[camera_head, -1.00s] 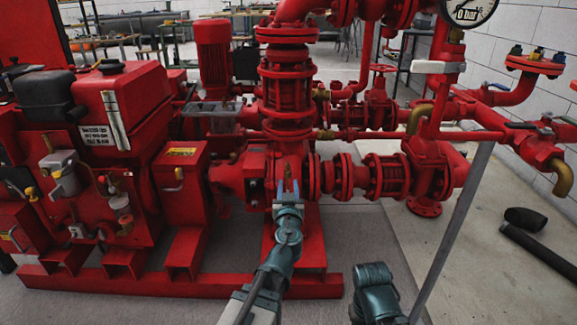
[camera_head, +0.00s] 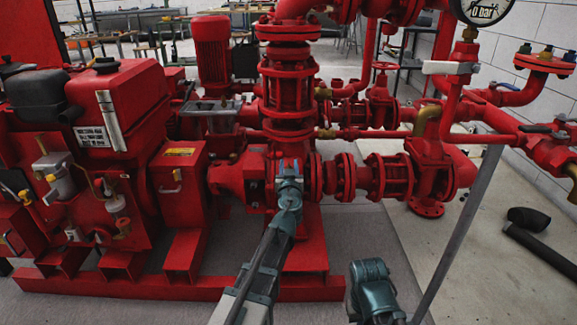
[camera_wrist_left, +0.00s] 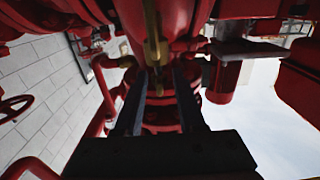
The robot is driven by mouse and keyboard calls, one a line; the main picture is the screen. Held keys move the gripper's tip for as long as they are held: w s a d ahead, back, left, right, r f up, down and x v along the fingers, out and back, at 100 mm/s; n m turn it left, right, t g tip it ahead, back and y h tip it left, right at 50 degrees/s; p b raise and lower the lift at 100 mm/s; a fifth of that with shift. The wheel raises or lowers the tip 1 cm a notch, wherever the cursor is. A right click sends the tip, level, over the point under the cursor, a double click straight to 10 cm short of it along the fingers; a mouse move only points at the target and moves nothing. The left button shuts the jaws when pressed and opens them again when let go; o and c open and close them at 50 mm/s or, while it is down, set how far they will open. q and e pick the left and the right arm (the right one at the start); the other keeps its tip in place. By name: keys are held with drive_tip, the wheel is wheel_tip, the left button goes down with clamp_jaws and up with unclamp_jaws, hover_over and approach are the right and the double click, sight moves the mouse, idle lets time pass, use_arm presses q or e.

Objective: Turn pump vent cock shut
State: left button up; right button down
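The brass vent cock (camera_wrist_left: 154,45) shows in the left wrist view as a narrow upright piece against the red pump body, in line with the gap between my fingers. My left gripper (camera_wrist_left: 157,80) is open, its two dark fingers apart on either side of that line. I cannot tell whether either finger touches the cock. In the head view my left gripper (camera_head: 289,168) is at the front of the red pump casing (camera_head: 232,178), and it hides the cock there. My right gripper is not in view; only part of my right arm shows low in the picture.
Red pipes and a flanged valve (camera_head: 386,178) stand right of the pump. The red engine (camera_head: 120,100) is at left, and a red base frame (camera_head: 150,288) runs along the floor. A grey post (camera_head: 462,230) slants at right. Black hose pieces (camera_head: 540,250) lie on open floor.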

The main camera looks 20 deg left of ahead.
use_arm(q)
clamp_jaws()
drive_tip(key=shift+a+m+h, duration=0.1)
drive_tip(key=shift+m+h, duration=0.2)
drive_tip(key=shift+h, duration=0.2)
drive_tip(key=m+h, duration=0.2)
drive_tip(key=h, duration=0.1)
drive_tip(key=m+h, duration=0.1)
drive_tip(key=h, duration=0.1)
drive_tip(key=shift+a+m+t+h, duration=0.1)
drive_tip(key=shift+m+t+h, duration=0.2)
drive_tip(key=shift+m+h, duration=0.1)
drive_tip(key=m+g+h, duration=0.2)
drive_tip(key=m+h, duration=0.1)
drive_tip(key=h, duration=0.1)
drive_tip(key=m+g+h, duration=0.1)
drive_tip(key=m+h, duration=0.2)
drive_tip(key=h, duration=0.2)
drive_tip(key=shift+w+g, duration=0.2)
drive_tip(key=shift+g, duration=0.2)
drive_tip(key=m+g+h, duration=0.4)
drive_tip(key=g, duration=0.1)
drive_tip(key=shift+m+h, duration=0.3)
drive_tip(key=shift+s+m+g+h, duration=0.15)
drive_tip(key=shift+m+g+h, duration=0.75)
drive_tip(key=shift+m+g, duration=0.8)
drive_tip(key=shift+s+d+g, duration=0.1)
drive_tip(key=shift+d+g, duration=0.1)
drive_tip(key=shift+g, duration=0.4)
